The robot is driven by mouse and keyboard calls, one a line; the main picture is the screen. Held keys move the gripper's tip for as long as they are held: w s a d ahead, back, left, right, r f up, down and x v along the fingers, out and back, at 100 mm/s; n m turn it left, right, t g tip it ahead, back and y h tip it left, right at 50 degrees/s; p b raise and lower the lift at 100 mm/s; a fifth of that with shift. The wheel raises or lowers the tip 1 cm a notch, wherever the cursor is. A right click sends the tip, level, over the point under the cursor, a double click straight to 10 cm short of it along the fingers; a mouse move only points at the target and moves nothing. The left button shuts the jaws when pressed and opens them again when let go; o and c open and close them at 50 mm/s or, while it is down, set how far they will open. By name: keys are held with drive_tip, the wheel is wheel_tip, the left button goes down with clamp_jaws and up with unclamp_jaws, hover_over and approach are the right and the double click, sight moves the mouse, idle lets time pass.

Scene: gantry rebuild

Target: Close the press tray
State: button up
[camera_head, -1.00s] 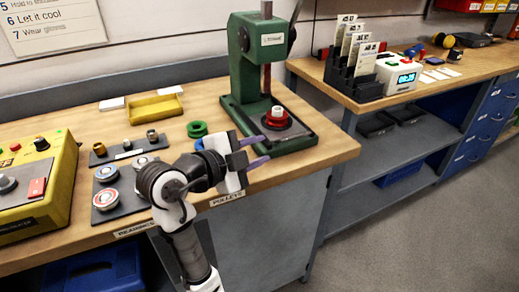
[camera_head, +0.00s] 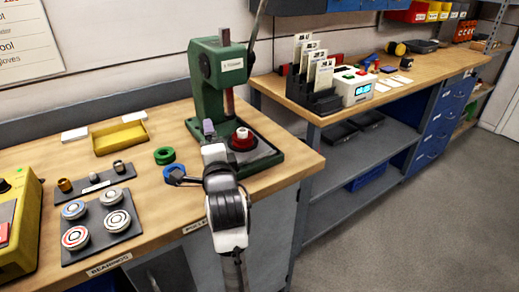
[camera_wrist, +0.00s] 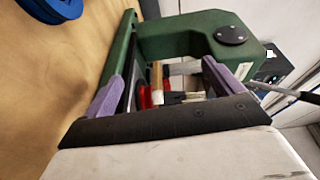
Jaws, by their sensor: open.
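The green press (camera_head: 208,95) stands at the right end of the near bench. It also shows on its side in the wrist view (camera_wrist: 195,38). Its dark tray (camera_head: 265,158) lies low at the base, carrying a red ring (camera_head: 242,142) with a white centre. How far out the tray sits is hard to tell. My gripper (camera_head: 212,135) is in front of the press, partly hiding its base. In the wrist view my gripper (camera_wrist: 162,88) has its two purple fingers apart, with the red ring (camera_wrist: 145,97) showing beyond and between them. Nothing is held.
A blue ring (camera_head: 173,174) lies close left of my gripper, and a green ring (camera_head: 164,155) behind it. Bearings on a dark plate (camera_head: 128,238) and a yellow tray (camera_head: 121,138) are further left. Open floor (camera_head: 410,220) lies to the right.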

sight(259, 163)
drive_tip(key=d+m+y, duration=0.1)
drive_tip(key=d+m+y+p, duration=0.1)
drive_tip(key=d, duration=0.1)
drive_tip(key=s+d+m+y, duration=0.1)
drive_tip(key=d, duration=0.1)
drive_tip(key=shift+r+g+y, duration=0.3)
drive_tip(key=shift+r, duration=0.05)
drive_tip(key=d+f+m, duration=0.1)
drive_tip(key=d+m, duration=0.1)
drive_tip(key=s+d+m+p, duration=0.1)
drive_tip(key=d, duration=0.1)
drive_tip(key=d+f+m+g, duration=0.1)
drive_tip(key=d+m, duration=0.1)
drive_tip(key=shift+s+d+f+m+y+p, duration=0.2)
drive_tip(key=shift+d+f+m+y+p, duration=0.1)
drive_tip(key=shift+d+f, duration=0.05)
drive_tip(key=s+d+f+m+y+p, duration=0.1)
drive_tip(key=s+d+f+m, duration=0.1)
drive_tip(key=s+d+m, duration=0.5)
drive_tip(key=shift+n+g, duration=0.3)
drive_tip(key=p+x, duration=0.1)
drive_tip(key=x, duration=0.4)
drive_tip(key=d+x, duration=0.1)
drive_tip(key=x, duration=0.4)
drive_tip(key=w+p+x, duration=0.1)
drive_tip(key=x, duration=0.4)
drive_tip(key=shift+w+d+f+p, duration=0.1)
drive_tip(key=shift+f+p, duration=0.05)
drive_tip(key=shift+p, duration=0.15)
